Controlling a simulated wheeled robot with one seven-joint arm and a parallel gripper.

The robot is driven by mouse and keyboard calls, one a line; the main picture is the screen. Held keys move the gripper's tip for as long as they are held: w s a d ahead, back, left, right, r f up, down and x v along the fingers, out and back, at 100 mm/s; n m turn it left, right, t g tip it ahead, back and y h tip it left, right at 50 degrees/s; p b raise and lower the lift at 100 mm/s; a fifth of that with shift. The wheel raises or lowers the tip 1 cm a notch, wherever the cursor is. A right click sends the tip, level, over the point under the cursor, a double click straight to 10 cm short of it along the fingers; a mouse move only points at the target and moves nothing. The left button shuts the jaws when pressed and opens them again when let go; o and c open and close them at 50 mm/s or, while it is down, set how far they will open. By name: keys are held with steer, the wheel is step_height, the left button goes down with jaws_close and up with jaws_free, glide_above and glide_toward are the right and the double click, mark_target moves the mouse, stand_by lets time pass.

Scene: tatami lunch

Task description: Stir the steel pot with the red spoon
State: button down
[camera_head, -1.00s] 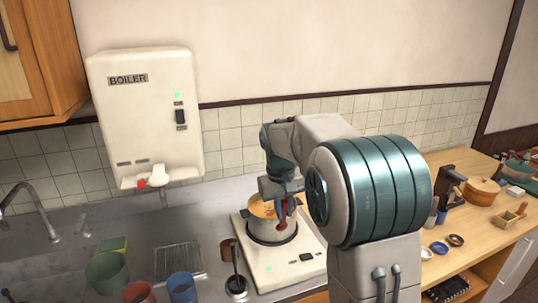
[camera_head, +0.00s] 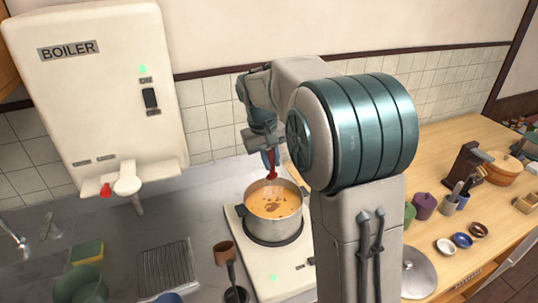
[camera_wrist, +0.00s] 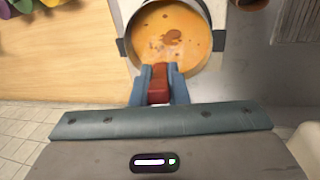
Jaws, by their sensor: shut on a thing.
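The steel pot (camera_head: 274,227) stands on the white cooker (camera_head: 283,273) and holds orange soup with darker bits. It also shows at the top of the wrist view (camera_wrist: 216,62). My gripper (camera_head: 270,161) is at the pot's back edge, higher than the rim. Its two blue fingers (camera_wrist: 158,80) are shut on the red spoon (camera_wrist: 158,90), whose red part also shows between them in the head view (camera_head: 271,173). The spoon's lower end is hard to make out; I cannot tell whether it touches the soup.
The white boiler (camera_head: 95,90) hangs on the wall at left. A green cup (camera_head: 80,285) is at the lower left. A steel lid (camera_head: 418,272) and small bowls (camera_head: 462,240) lie on the wooden counter at right.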

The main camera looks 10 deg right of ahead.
steer(key=shift+s+f+b, duration=0.5)
steer(key=shift+f+b, duration=0.15)
steer(key=shift+f, duration=0.05)
step_height(320, 180, down, 14)
steer(key=w+b, duration=0.1)
steer(key=b, duration=0.8)
steer(key=shift+w+d+f, duration=0.15)
steer(key=shift+w+d, duration=0.05)
steer(key=shift+w, duration=0.05)
steer(key=shift+a, duration=0.15)
stand_by(0.4)
